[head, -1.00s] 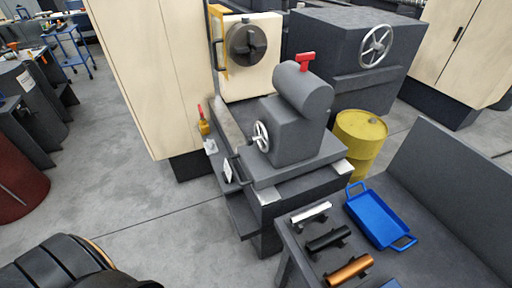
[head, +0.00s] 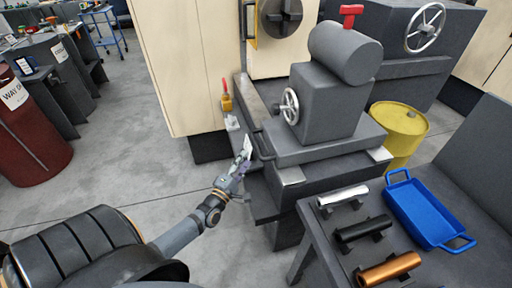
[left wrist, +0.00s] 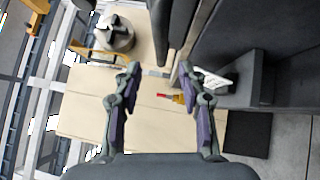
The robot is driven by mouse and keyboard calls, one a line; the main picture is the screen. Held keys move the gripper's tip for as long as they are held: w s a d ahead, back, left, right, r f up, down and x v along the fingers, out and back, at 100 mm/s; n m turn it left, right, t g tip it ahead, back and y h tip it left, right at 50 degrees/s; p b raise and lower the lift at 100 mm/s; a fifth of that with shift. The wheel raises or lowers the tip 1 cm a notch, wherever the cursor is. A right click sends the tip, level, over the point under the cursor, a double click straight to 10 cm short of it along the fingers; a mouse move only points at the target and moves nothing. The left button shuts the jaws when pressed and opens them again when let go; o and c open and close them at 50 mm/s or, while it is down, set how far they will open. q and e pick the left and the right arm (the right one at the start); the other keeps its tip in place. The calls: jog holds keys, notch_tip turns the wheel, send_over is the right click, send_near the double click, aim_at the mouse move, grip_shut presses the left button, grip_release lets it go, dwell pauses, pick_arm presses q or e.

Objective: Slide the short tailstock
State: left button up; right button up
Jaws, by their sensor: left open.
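The grey tailstock (head: 325,103) stands on the lathe bed, with a round barrel on top, a red lever (head: 349,13) and a silver handwheel (head: 290,106) on its left side. A dark bar handle (head: 262,146) sits low on its left side. My left gripper (head: 244,158) is just left of this handle. In the left wrist view my left gripper (left wrist: 159,72) is open with its fingers apart. A dark rounded bar (left wrist: 160,25) lies beyond the gap between the fingertips, and I see no contact. My right gripper is out of view.
A table at the lower right holds a blue tray (head: 427,215) and silver, black and copper cylinders. A yellow drum (head: 400,132) stands behind it. The chuck (head: 281,16) is at the bed's far end. A red-topped yellow object (head: 226,101) sits left of the bed.

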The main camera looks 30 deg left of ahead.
aim_at(256, 144)
pick_arm(q)
jog(key=w, duration=0.6)
jog(key=w+a+r+b, duration=0.1)
jog(key=w, duration=0.2)
jog(key=shift+w, duration=0.2)
jog(key=shift+d, duration=0.1)
grip_shut()
